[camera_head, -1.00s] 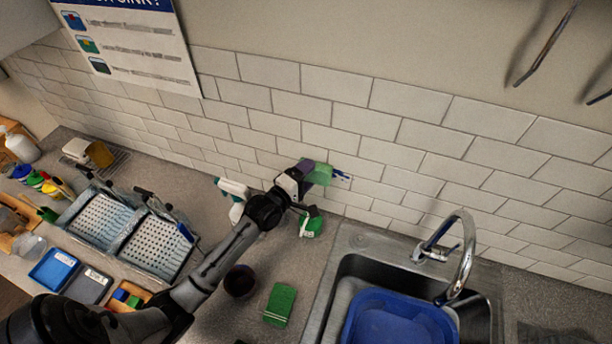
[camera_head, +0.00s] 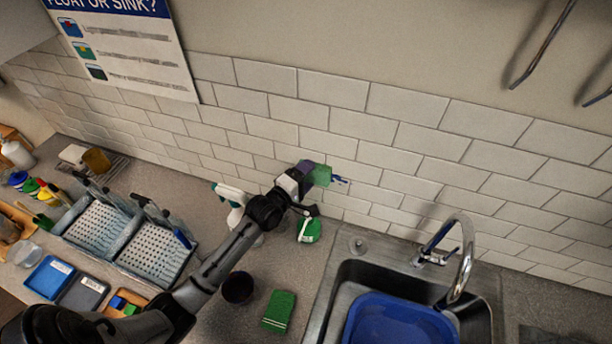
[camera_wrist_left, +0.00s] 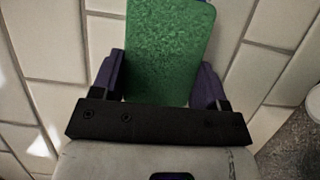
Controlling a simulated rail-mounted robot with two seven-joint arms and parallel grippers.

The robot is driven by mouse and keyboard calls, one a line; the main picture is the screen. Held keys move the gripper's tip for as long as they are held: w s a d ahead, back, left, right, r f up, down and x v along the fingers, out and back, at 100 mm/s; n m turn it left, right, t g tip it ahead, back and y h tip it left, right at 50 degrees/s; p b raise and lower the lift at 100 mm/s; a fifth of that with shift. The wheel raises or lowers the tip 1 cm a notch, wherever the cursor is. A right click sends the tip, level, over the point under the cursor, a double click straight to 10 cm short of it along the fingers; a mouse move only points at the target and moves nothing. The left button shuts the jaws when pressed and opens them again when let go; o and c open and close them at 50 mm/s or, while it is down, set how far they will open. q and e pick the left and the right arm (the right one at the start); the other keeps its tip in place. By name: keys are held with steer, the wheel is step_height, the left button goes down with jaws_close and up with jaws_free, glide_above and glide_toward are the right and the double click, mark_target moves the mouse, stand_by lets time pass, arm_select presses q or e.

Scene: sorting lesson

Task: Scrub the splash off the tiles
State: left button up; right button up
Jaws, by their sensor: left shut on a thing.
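My left gripper (camera_head: 312,174) is shut on a green scrubbing pad (camera_head: 322,176) and holds it up at the white wall tiles (camera_head: 400,133). In the left wrist view the green pad (camera_wrist_left: 168,50) sits between the two purple fingers, with tiles behind it. A small blue splash (camera_head: 340,180) shows on the tiles just right of the pad; the pad may hide part of it. I cannot tell for sure whether the pad touches the wall. My right gripper is not in view.
A spray bottle (camera_head: 232,196) and a green-and-white container (camera_head: 309,230) stand below the gripper. A green cloth (camera_head: 279,311) and a dark cup (camera_head: 238,287) lie nearer. The sink (camera_head: 335,290) holds a blue basin (camera_head: 400,322); its faucet (camera_head: 466,255) rises at right. Drying racks (camera_head: 155,258) stand left.

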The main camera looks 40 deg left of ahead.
mark_target(321, 179)
arm_select(q)
steer(key=shift+w+d+r+p, duration=0.2)
steer(key=shift+d+p, duration=0.15)
steer(key=shift+d, duration=0.2)
steer(key=shift+w+d+f+p, duration=0.1)
steer(key=shift+w+d+p, duration=0.1)
steer(key=shift+d, duration=0.3)
steer(key=shift+w+d+p, duration=0.15)
steer(key=shift+d+p, duration=0.05)
steer(key=shift+d, duration=0.25)
steer(key=shift+w+d, duration=0.1)
steer(key=shift+d, duration=0.15)
steer(key=shift+d, duration=0.1)
steer(key=shift+w+d+p, duration=0.25)
steer(key=shift+w+d, duration=0.05)
steer(key=shift+d, duration=0.3)
steer(key=shift+w+d+p, duration=0.2)
steer(key=shift+w+d, duration=0.05)
steer(key=shift+d, duration=0.35)
steer(key=shift+w+d+p, duration=0.25)
steer(key=shift+w+d, duration=0.05)
steer(key=shift+d, duration=0.3)
steer(key=shift+w+d+p, duration=0.25)
steer(key=shift+w+d, duration=0.1)
steer(key=shift+d, duration=0.45)
steer(key=shift+w+d+p, duration=0.2)
steer(key=shift+w+d, duration=0.1)
steer(key=shift+d, duration=0.5)
steer(key=shift+w, duration=0.1)
steer(key=shift+a+f, duration=0.1)
